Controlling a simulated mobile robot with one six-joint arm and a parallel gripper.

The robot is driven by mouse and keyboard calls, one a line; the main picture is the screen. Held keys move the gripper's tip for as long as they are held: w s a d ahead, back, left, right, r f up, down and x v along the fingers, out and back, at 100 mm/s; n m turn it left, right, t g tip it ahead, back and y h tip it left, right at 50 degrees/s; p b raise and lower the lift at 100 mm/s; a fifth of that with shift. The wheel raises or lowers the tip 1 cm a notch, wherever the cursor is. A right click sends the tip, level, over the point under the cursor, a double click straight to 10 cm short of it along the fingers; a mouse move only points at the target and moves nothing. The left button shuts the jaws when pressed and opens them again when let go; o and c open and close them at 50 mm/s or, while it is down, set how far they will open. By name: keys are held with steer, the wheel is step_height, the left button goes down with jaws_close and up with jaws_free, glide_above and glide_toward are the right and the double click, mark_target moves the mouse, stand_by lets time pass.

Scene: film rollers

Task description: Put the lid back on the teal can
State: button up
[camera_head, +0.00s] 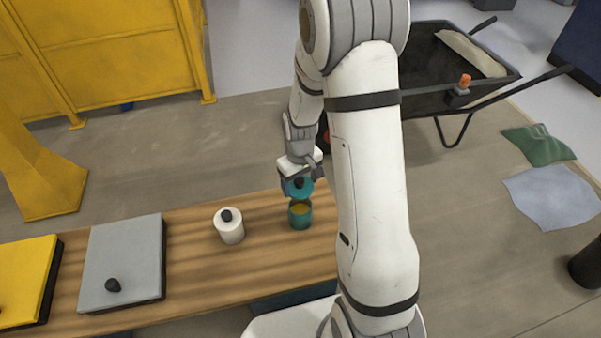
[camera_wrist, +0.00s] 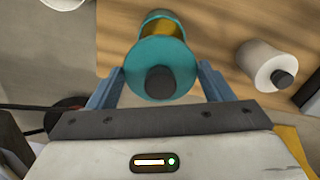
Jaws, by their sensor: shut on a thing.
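The teal can (camera_head: 299,218) stands upright and open on the wooden bench, with yellow-orange contents showing. My gripper (camera_head: 297,183) is above the can. It is shut on the teal lid (camera_head: 305,190), which has a dark knob. In the wrist view the lid (camera_wrist: 146,74) sits between the two blue-grey fingers of my gripper (camera_wrist: 160,70), knob facing the camera. The can (camera_wrist: 161,17) shows partly behind the lid there. A gap between lid and can shows in the head view. I cannot tell exactly how well they line up.
A white can (camera_head: 230,231) with a dark knob stands left of the teal can on the bench (camera_head: 190,245). Further left are a grey box (camera_head: 125,255) and a yellow box (camera_head: 25,268). A wheelbarrow (camera_head: 425,75) stands beyond on the floor.

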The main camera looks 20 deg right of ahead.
steer(key=shift+s+n, duration=0.3)
steer(key=shift+s, duration=0.25)
steer(key=shift+f+b, duration=2.3)
steer(key=shift+f, duration=1)
steer(key=shift+f, duration=0.1)
steer(key=o, duration=1.1)
steer(key=shift+r+p, duration=2.55)
steer(key=shift+r, duration=1)
